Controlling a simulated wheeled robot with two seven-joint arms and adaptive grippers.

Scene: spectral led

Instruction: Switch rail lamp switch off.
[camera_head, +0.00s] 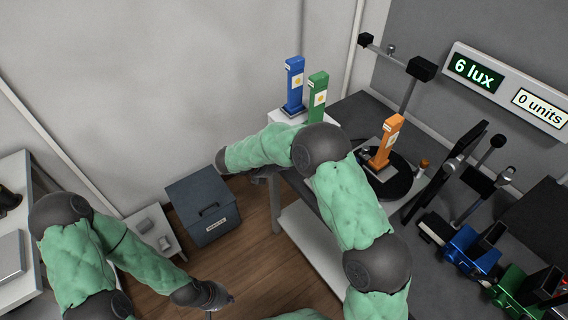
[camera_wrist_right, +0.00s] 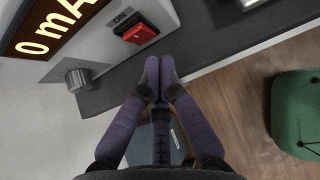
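A red rocker switch (camera_wrist_right: 141,34) marked ON sits on a grey box in the right wrist view, beside a lit display reading 0 mA (camera_wrist_right: 52,30). No rail lamp label is readable on it. My right gripper (camera_wrist_right: 159,77) has its two purple fingers together, nothing visible between them. The tips are just below the switch in the picture; whether they touch it I cannot tell. In the head view the right gripper is mostly hidden behind its own green-sleeved arm. My left gripper (camera_head: 212,296) hangs low over the floor, its fingers too small to judge.
A silver knob (camera_wrist_right: 77,80) is left of the switch. The head view shows blue (camera_head: 294,84), green (camera_head: 318,94) and orange (camera_head: 386,140) upright blocks, a turntable (camera_head: 400,180), a 6 lux display (camera_head: 473,73) and a dark floor box (camera_head: 203,205).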

